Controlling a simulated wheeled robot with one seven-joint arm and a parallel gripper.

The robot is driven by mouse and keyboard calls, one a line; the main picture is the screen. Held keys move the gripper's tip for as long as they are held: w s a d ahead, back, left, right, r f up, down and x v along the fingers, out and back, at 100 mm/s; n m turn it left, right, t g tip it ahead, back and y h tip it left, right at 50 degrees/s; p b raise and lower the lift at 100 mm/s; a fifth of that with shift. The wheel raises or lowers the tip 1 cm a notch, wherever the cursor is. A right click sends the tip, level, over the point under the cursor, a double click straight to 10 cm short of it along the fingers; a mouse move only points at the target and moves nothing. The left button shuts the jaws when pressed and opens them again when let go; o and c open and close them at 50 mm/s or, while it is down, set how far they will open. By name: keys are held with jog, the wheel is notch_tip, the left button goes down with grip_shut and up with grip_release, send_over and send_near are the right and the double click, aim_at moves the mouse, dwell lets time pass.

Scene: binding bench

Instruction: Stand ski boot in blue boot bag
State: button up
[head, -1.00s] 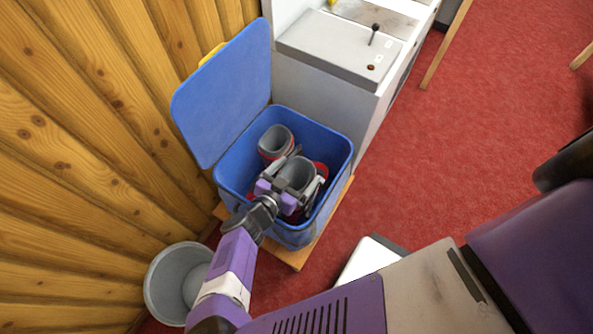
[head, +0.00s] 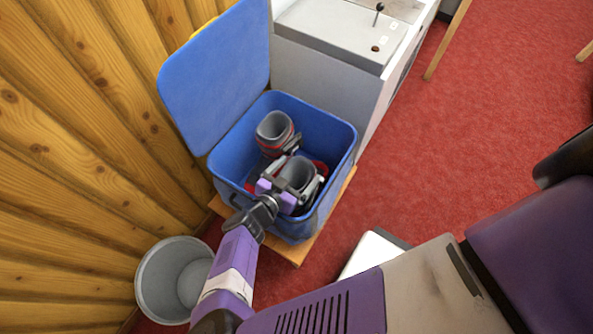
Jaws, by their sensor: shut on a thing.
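The blue boot bag (head: 332,125) is box-shaped and open, with its blue lid (head: 215,75) tipped back toward the wooden wall. One ski boot (head: 274,130), grey with red trim, stands inside at the back left. A second grey and red ski boot (head: 302,172) is inside the bag nearer the front, its cuff opening facing up. My gripper (head: 292,181) is down in the bag, shut on the cuff of this nearer boot. The boot's lower part is largely hidden by my gripper and the bag's front wall, so I cannot tell whether its sole touches the bottom.
The bag stands on a low wooden board (head: 322,222). A grey bin (head: 172,270) is at the lower left by the wooden wall (head: 70,150). A white bench unit (head: 330,50) is behind the bag. Red carpet (head: 450,150) is open at the right.

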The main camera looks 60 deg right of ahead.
jog(key=o, duration=1.7)
jog(key=shift+o, duration=0.2)
jog(key=shift+f, duration=0.1)
jog(key=v, duration=0.7)
jog(key=shift+a+r, duration=0.25)
jog(key=shift+a, duration=0.05)
